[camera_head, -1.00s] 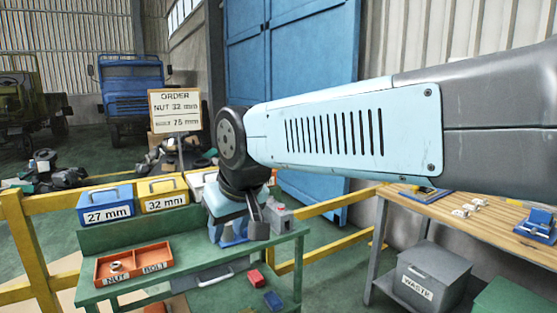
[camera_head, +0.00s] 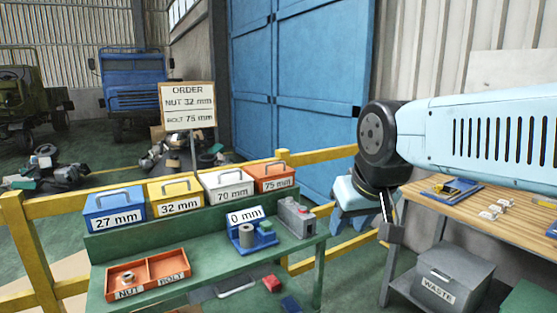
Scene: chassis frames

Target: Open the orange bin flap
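The orange bin (camera_head: 274,182), labelled 75 mm, is the rightmost in the row of bins on the raised back shelf of the green bench. Its lid, the orange flap (camera_head: 273,172), looks closed, with a grey handle on top. My gripper (camera_head: 390,234) hangs pointing down to the right of the bench, well apart from the orange bin. Its fingers are small and seen edge-on, so I cannot tell whether they are open or shut. I see nothing held in it.
Blue (camera_head: 113,210), yellow (camera_head: 175,198) and white (camera_head: 226,188) bins stand left of the orange one. In front are a blue device (camera_head: 253,236), a grey box (camera_head: 296,218) and an orange tray (camera_head: 148,276) holding a nut. A waste box (camera_head: 455,275) sits under the wooden table.

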